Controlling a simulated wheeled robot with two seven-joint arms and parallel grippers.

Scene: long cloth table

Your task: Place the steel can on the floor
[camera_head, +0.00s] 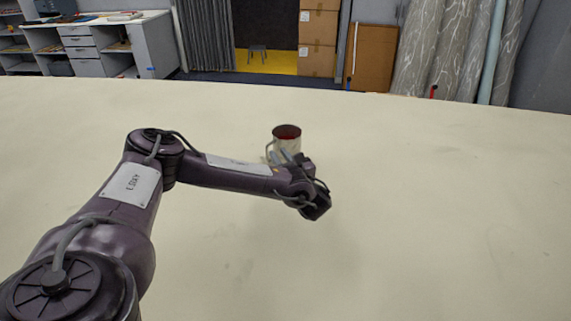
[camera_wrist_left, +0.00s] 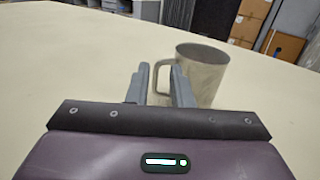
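The steel can (camera_head: 287,137) is a mug-shaped metal can with a side handle and a reddish inside, standing upright on the table (camera_head: 420,200). In the left wrist view the can (camera_wrist_left: 208,74) is just ahead, right of centre, with its handle towards the left. My left gripper (camera_wrist_left: 160,85) is open, with a gap between its fingers. The handle shows in that gap, and the right finger overlaps the can's body. I cannot tell whether a finger touches it. In the head view the wrist hides the can's lower right part. My right gripper is out of view.
The pale table is otherwise clear around the can. Beyond its far edge are a strip of yellow floor (camera_head: 270,62), stacked cardboard boxes (camera_head: 318,40), a small stool (camera_head: 257,51), a grey cabinet (camera_head: 152,45) and leaning rolls (camera_head: 440,45).

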